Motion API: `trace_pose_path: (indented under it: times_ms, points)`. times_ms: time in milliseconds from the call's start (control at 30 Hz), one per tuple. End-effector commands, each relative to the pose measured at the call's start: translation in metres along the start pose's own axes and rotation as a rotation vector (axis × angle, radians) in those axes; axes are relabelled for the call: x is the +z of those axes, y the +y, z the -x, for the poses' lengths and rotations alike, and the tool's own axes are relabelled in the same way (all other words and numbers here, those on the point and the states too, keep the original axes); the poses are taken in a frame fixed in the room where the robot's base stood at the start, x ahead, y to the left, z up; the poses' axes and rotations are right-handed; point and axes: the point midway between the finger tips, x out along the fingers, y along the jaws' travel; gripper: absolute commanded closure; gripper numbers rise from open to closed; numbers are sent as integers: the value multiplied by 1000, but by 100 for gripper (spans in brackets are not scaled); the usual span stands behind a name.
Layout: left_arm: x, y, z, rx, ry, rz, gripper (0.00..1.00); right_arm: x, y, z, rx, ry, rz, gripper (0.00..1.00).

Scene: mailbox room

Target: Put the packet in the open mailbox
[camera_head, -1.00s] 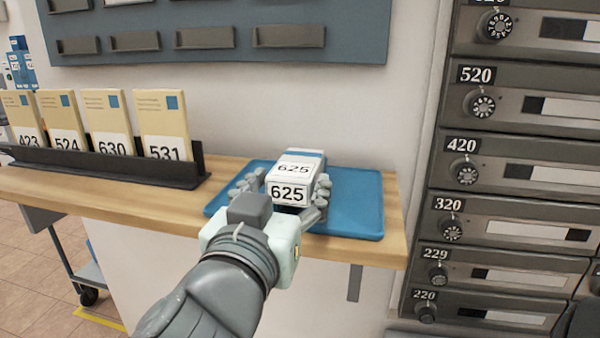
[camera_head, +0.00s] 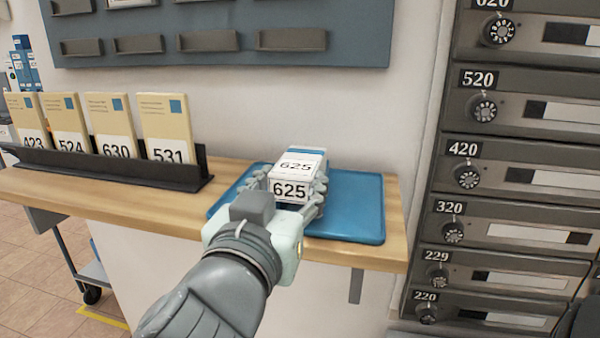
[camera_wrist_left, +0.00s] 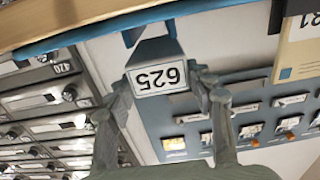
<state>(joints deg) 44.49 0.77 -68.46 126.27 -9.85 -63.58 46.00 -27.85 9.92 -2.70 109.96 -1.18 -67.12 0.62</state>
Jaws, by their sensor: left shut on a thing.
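The packet (camera_head: 291,188) is a small white and blue box labelled 625. It is at the blue tray on the wooden shelf; I cannot tell whether it still touches the tray. My left gripper (camera_head: 291,194) is shut on the packet, with a finger on each side. In the left wrist view the packet (camera_wrist_left: 157,77) shows upside down between the fingertips of my left gripper (camera_wrist_left: 162,86). Closed mailboxes (camera_head: 515,180) with dials and number plates 520, 420, 320, 229 and 220 stand at the right. No open mailbox shows in the head view. My right gripper is not in view.
The blue tray (camera_head: 358,215) lies on the wooden shelf (camera_head: 398,235). A dark rack (camera_head: 120,168) with several numbered envelopes stands to the left. A blue-grey wall panel (camera_head: 215,20) hangs above. A cart (camera_head: 85,270) is at the lower left.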

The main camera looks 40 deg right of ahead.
Motion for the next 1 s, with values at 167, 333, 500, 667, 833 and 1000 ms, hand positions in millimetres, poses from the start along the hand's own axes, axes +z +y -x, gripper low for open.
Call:
trace_pose_path:
  times_ms: [167, 333, 500, 667, 833, 1000]
  points:
    - [-10, 0, 0, 1, 2, 1, 75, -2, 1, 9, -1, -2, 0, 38]
    - [-16, 0, 0, 1, 2, 0, 75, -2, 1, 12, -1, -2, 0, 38]
    - [-23, 0, 0, 1, 3, 1, 75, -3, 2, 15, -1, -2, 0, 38]
    - [-29, 0, 0, 0, 3, 0, 75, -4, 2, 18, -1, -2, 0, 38]
    - [-30, 0, 3, 1, 2, 0, 75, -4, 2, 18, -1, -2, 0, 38]
    - [-30, 0, 24, 1, 2, 2, 75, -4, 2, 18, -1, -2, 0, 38]
